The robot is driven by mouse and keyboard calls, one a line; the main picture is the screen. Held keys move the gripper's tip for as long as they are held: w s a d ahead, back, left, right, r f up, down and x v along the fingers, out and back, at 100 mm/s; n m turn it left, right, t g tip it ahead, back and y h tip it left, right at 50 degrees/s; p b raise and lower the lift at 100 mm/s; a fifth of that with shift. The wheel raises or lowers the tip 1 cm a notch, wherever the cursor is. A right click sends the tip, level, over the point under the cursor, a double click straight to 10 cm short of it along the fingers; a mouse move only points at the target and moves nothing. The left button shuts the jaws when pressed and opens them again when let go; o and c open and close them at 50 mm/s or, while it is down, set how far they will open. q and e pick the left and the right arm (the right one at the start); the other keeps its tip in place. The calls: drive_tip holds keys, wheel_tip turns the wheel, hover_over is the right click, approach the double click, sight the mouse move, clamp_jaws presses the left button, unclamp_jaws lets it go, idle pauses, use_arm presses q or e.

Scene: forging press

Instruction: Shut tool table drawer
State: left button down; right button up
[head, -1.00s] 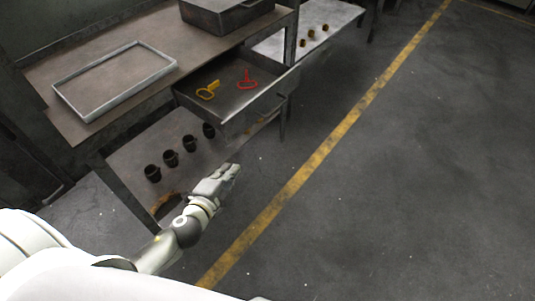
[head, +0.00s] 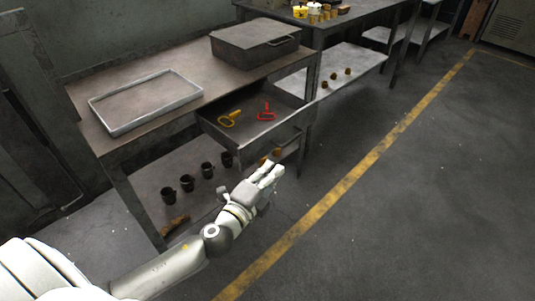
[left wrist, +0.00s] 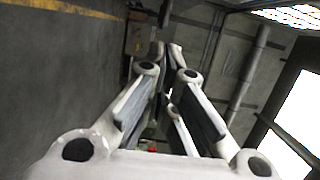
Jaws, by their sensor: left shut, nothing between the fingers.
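The tool table (head: 190,68) stands on the left in the head view, with its drawer (head: 266,139) pulled out toward the aisle. A yellow tool (head: 230,119) and a red tool (head: 266,114) lie inside the drawer. My left gripper (head: 275,170) is just in front of and below the drawer front in the picture; I cannot tell whether it touches. Its fingers are shut and empty, and they also show in the left wrist view (left wrist: 167,50). My right gripper is not in view.
An empty grey tray (head: 150,103) and a dark metal box (head: 255,41) rest on the table top. Several dark cups (head: 188,183) stand on the lower shelf. Another table (head: 350,68) stands behind. The floor right of the yellow line (head: 350,179) is clear.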

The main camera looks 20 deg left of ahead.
sight(228, 133)
use_arm(q)
drive_tip(key=w+a, duration=0.3)
drive_tip(key=w, duration=0.2)
drive_tip(key=shift+a, duration=0.2)
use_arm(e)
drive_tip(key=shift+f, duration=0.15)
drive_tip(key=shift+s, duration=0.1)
